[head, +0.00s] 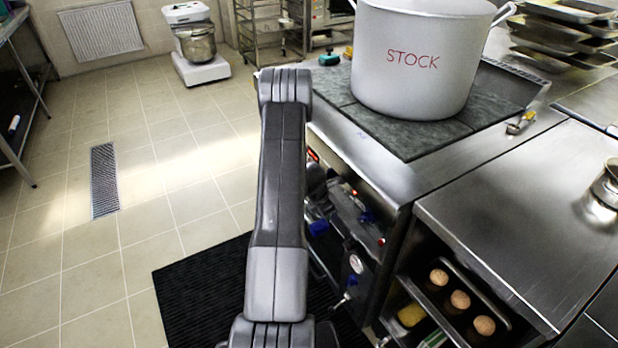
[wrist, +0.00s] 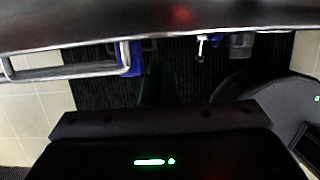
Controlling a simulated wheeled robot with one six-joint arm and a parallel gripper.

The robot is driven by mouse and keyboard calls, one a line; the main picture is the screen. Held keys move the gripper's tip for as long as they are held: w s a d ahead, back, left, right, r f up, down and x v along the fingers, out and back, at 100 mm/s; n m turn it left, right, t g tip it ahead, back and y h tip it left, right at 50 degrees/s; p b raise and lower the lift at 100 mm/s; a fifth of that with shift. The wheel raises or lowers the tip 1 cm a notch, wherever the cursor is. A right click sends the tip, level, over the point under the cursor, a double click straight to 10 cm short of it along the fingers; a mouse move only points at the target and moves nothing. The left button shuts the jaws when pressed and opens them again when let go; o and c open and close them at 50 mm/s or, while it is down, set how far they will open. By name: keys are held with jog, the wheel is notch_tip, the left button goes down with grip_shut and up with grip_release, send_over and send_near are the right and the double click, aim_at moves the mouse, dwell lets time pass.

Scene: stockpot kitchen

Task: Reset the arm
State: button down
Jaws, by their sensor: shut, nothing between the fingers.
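My arm rises through the middle of the head view, with its upper link upright and its elbow bend at the top, beside the front of the cooking range (head: 372,172). The links beyond the elbow are hidden behind it. I cannot make out my gripper in either view. The wrist view looks down past a dark edge, with a metal handle (wrist: 65,71) and blue parts below it. A dark body with a green light, which seems to be my base, fills the bottom of that view.
A large stockpot (head: 415,58) marked STOCK stands on the range's dark top. A black mat (head: 205,285) lies on the floor. The tiled floor at left is open. A mixer (head: 195,45) stands far back.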

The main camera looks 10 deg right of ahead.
jog(key=shift+f, duration=0.1)
jog(key=b, duration=0.3)
send_over(325, 230)
jog(key=s, duration=0.4)
jog(key=shift+f, duration=4.7)
jog(key=shift+s+a+r, duration=0.1)
jog(key=shift+s+a, duration=0.05)
jog(key=shift+a, duration=0.35)
jog(key=shift+a, duration=0.1)
